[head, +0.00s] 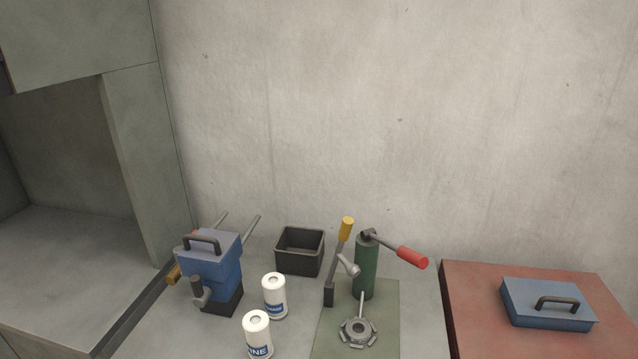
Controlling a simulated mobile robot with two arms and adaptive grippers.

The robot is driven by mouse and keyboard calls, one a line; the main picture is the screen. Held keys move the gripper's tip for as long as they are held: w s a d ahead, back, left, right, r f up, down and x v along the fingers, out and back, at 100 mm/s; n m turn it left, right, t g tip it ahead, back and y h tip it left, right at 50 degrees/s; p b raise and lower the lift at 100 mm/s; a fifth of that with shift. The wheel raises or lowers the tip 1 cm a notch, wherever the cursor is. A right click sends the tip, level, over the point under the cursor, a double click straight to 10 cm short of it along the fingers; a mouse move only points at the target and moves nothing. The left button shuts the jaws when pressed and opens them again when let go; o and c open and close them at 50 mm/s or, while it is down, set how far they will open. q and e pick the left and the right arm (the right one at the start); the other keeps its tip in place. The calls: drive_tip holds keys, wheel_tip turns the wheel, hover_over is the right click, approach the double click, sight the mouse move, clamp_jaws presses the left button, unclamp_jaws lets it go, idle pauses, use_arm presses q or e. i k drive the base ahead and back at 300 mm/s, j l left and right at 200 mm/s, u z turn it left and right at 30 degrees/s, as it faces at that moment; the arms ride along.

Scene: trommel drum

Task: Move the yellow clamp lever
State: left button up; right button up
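The clamp lever with a yellow grip (346,228) stands on a grey shaft in the middle of the grey table, tilted slightly to the right. Its shaft rises from a small dark base block (328,294) at the left edge of a green mat (341,341). A grey knob or handle (348,265) shows against the shaft's right side. Just right of it stands a green cylinder (367,268) with a red-gripped lever (412,257) pointing right and down. Neither of my grippers is in the head view.
A blue machine (211,268) with a black handle stands left, and two white bottles (274,296) (257,335) stand in front. A black open bin (299,252) is behind. A grey hub-like part (358,332) lies on the mat. A blue lidded box (546,304) sits on the red surface (470,293) right.

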sight(353, 270)
drive_tip(key=i+j+z, duration=0.15)
drive_tip(key=j+z, duration=0.2)
drive_tip(key=i+j+z, duration=0.1)
drive_tip(key=j+z, duration=0.2)
drive_tip(key=j, duration=0.15)
drive_tip(key=j+z, duration=0.35)
drive_tip(key=j, duration=0.1)
